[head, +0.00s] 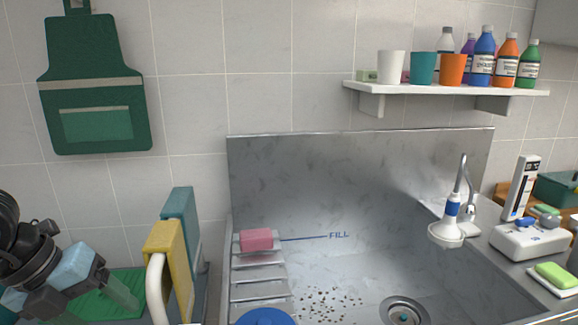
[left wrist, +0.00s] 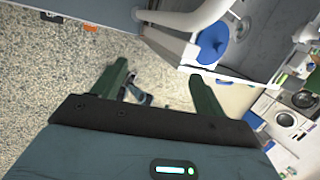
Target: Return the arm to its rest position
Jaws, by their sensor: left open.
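My left arm comes in from the left edge of the head view, with its gripper (head: 108,292) low at the left, near a green surface (head: 92,305). In the left wrist view the two dark green fingers (left wrist: 160,92) are spread apart with nothing between them. Speckled floor shows beyond the fingers. My right arm and gripper are in neither view.
A yellow panel (head: 168,262) and a teal panel (head: 180,218) stand right of my left gripper. The steel tub (head: 340,268) holds a pink block (head: 256,239) on a slatted ledge and scattered dark specks. A shelf (head: 440,89) with cups and bottles hangs above.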

